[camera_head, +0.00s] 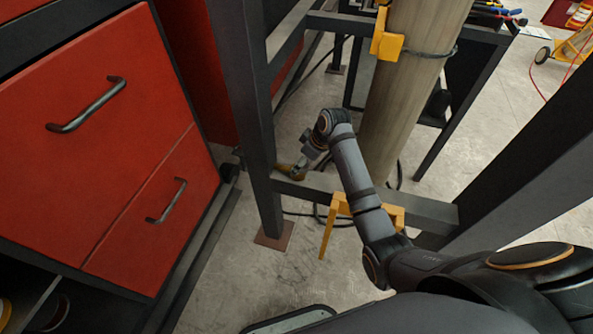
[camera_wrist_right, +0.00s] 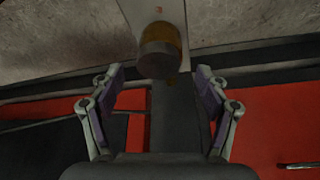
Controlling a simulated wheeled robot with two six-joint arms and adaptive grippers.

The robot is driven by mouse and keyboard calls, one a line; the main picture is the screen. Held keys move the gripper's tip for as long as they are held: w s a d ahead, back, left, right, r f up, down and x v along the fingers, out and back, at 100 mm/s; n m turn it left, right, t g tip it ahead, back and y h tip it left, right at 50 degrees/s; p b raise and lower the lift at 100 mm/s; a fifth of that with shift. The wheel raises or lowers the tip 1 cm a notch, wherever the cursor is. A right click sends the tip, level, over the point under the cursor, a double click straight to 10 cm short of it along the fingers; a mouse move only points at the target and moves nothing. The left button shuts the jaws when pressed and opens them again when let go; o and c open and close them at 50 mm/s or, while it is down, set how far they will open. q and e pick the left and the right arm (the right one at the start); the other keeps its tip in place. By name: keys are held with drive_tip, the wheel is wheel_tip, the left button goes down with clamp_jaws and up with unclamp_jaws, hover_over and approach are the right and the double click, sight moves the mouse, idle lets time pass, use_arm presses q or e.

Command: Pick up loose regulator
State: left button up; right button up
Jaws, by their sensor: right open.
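A short brass-coloured cylinder with a dark end face, which looks like the loose regulator (camera_wrist_right: 160,50), shows at the top middle of the right wrist view. It sits against a pale grey plate, ahead of my right gripper (camera_wrist_right: 158,74). The two fingers are spread apart on either side below it, and nothing is held between them. In the head view my right gripper (camera_head: 300,165) reaches down beside a dark steel post, at a small brownish-yellow piece (camera_head: 287,172). Contact there cannot be told. My left gripper is not in view.
A red drawer cabinet (camera_head: 110,130) stands at the left. A dark upright post (camera_head: 247,110) and a low crossbar (camera_head: 420,208) are close to my right arm. A large grey cylinder (camera_head: 405,90) with a yellow bracket (camera_head: 385,38) stands behind it. Cables lie on the concrete floor.

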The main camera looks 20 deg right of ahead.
sight(291, 168)
drive_tip(key=shift+f, duration=0.35)
drive_tip(key=b+x, duration=0.1)
drive_tip(key=x, duration=0.3)
drive_tip(key=shift+f, duration=0.25)
clamp_jaws()
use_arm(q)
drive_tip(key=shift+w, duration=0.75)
use_arm(e)
drive_tip(key=shift+r, duration=0.1)
